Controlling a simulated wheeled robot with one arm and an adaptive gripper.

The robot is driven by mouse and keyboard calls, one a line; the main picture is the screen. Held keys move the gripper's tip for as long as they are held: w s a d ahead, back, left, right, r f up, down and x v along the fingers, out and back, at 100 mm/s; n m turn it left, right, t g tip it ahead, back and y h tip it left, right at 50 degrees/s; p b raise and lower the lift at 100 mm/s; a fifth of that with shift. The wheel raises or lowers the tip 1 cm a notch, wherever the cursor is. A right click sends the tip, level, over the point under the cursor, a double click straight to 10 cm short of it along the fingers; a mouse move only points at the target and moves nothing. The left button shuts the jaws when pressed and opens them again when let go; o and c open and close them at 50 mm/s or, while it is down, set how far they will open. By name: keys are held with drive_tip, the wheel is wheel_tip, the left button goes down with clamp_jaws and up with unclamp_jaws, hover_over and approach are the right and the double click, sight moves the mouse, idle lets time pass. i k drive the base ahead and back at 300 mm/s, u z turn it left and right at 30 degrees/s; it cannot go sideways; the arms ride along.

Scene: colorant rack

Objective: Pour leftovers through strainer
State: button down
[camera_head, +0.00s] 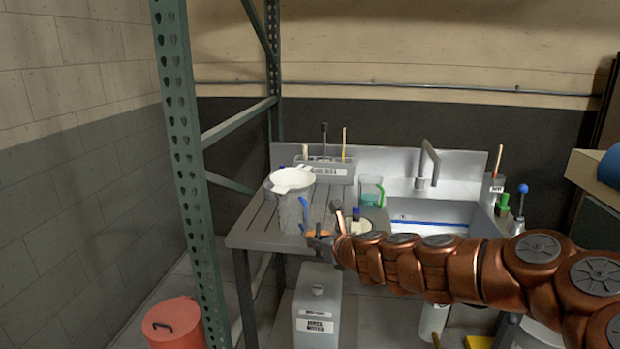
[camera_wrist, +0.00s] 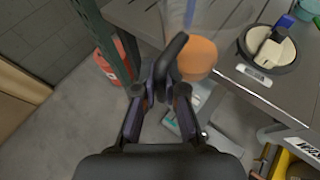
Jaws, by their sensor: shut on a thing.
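My gripper (camera_head: 322,243) is at the front edge of the steel counter. In the wrist view my gripper (camera_wrist: 158,92) is shut on the dark handle of a clear cup (camera_wrist: 197,58) with orange contents low inside. In the head view only a little orange of this cup (camera_head: 317,233) shows; its clear walls are hard to make out. A white strainer (camera_head: 292,177) sits on top of a tall translucent jug (camera_head: 288,212) with a blue handle, left of my gripper on the counter.
A round beige-topped dish (camera_head: 368,224) with a blue-ended tool lies just right of my gripper. A beaker with a green handle (camera_head: 371,190) stands behind it, beside the sink (camera_head: 430,212). A green rack post (camera_head: 182,150) rises left. A red bin (camera_head: 175,325) stands below.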

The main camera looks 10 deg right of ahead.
sight(300, 178)
drive_tip(key=z, duration=1.55)
drive_tip(key=k, duration=1.1)
drive_tip(key=u, duration=1.6)
drive_tip(key=i, duration=0.5)
